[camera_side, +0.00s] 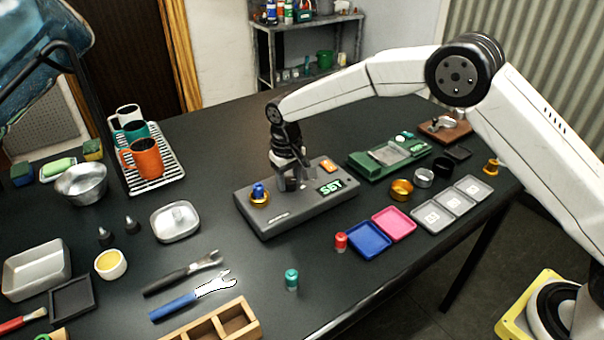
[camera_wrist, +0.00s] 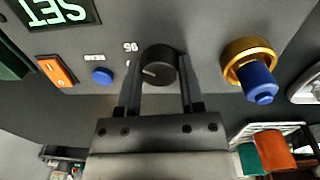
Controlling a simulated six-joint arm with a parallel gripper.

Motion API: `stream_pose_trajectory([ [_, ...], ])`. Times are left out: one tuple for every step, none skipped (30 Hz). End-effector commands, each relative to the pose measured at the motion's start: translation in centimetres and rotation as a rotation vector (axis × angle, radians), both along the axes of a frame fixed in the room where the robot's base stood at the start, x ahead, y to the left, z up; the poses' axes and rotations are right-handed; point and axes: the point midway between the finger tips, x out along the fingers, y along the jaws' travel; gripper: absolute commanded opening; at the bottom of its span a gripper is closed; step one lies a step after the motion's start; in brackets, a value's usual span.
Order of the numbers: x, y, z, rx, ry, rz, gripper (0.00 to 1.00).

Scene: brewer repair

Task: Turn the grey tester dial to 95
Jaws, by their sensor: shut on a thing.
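The grey tester (camera_side: 290,213) is a flat box on the black table. Its dial (camera_wrist: 160,65) is a dark round knob with a short light pointer mark, which points left and slightly down in the wrist view. My gripper (camera_wrist: 160,80) is shut on the dial, one finger on each side; it also shows over the tester in the side view (camera_side: 291,183). A small printed number (camera_wrist: 130,47), upside down and perhaps 95, lies up and left of the dial. Another label beside the dial is partly hidden. The green display (camera_side: 329,187) reads SET.
On the tester, a blue-topped brass fitting (camera_wrist: 252,70) stands right of the dial in the wrist view; a blue button (camera_wrist: 102,76) and an orange switch (camera_wrist: 56,71) are left. A green device (camera_side: 385,160) lies beside the tester. Mugs (camera_side: 142,157) stand on a rack.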

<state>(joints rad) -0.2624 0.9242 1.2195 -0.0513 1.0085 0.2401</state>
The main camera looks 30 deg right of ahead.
Motion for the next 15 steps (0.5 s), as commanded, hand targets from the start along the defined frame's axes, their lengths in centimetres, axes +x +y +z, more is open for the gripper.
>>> stream_pose_trajectory([
  [0.07, 0.0, 0.12, 0.001, -0.003, -0.002, 0.0],
  [0.08, -0.01, 0.12, 0.001, -0.003, -0.002, 0.0],
  [0.08, -0.01, 0.12, 0.001, -0.003, -0.002, 0.0],
  [0.08, -0.01, 0.12, 0.001, -0.003, -0.002, 0.52],
  [0.08, -0.01, 0.12, 0.001, -0.003, -0.002, 0.61],
  [0.07, 0.0, 0.11, 0.001, -0.003, -0.002, 0.74],
  [0.07, -0.01, 0.1, 0.001, -0.003, -0.002, 0.83],
  [0.06, -0.01, 0.09, 0.001, -0.002, -0.001, 0.84],
  [0.06, 0.0, 0.08, 0.001, -0.002, -0.001, 0.84],
  [0.05, 0.0, 0.07, 0.001, -0.002, -0.001, 0.84],
  [0.05, 0.0, 0.06, 0.001, -0.002, -0.001, 0.84],
  [0.04, -0.01, 0.05, 0.001, -0.002, -0.001, 0.84],
  [0.04, -0.01, 0.05, 0.001, -0.001, -0.001, 0.84],
  [0.03, -0.01, 0.04, 0.001, -0.001, 0.0, 0.84],
  [0.03, -0.01, 0.04, 0.001, -0.001, 0.0, 0.84],
])
